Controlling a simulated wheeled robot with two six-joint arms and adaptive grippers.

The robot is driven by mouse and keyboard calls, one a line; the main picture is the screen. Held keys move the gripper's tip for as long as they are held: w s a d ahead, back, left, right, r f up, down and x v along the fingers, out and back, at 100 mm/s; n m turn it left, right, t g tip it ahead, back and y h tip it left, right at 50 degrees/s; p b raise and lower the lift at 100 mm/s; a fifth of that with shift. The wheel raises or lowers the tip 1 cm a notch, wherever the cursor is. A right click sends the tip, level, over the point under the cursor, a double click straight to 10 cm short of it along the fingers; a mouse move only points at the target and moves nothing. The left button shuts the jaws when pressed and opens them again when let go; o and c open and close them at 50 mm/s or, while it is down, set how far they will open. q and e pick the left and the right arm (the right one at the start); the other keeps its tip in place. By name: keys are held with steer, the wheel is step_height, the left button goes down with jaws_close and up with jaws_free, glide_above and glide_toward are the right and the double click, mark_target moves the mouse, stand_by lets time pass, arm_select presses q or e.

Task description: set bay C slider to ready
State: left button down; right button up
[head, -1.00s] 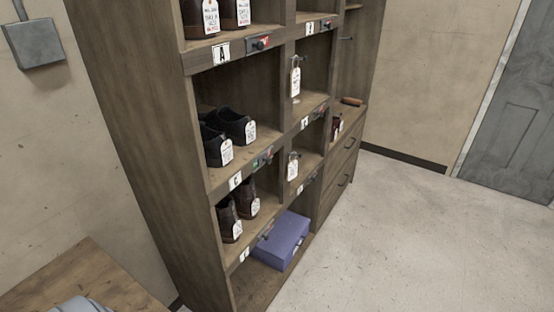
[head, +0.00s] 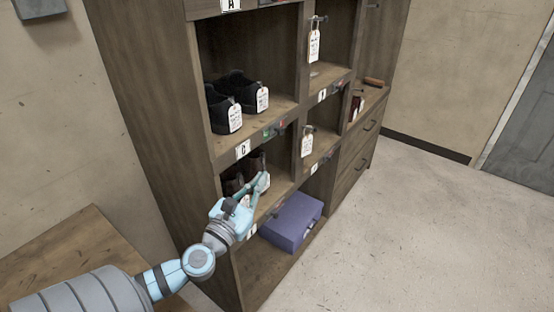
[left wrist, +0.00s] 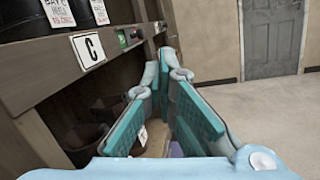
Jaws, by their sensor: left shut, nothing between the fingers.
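The bay C slider (head: 274,131) is on the shelf edge just right of the white C label (head: 242,149). A dark knob sits on its strip, with green showing on the left of it; its exact setting is too small to tell. In the left wrist view the slider (left wrist: 130,37) is up and left of the fingers, beside the C label (left wrist: 88,48). My left gripper (head: 262,182) is shut and empty, in front of the compartment below the C edge, lower than the slider and apart from it. My right gripper is not in view.
A purple box (head: 292,221) sits at the bottom. A wooden table (head: 75,245) is at lower left; floor to the right is clear.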

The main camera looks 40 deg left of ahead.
arm_select(q)
steer(key=a+n+y, duration=0.1)
steer(key=n, duration=0.2)
steer(key=p, duration=0.2)
glide_toward(282, 133)
steer(key=x, duration=0.5)
steer(key=shift+w+d+r, duration=0.1)
steer(key=shift+w+r, duration=0.05)
steer(key=shift+r, duration=0.1)
steer(key=shift+w, duration=0.5)
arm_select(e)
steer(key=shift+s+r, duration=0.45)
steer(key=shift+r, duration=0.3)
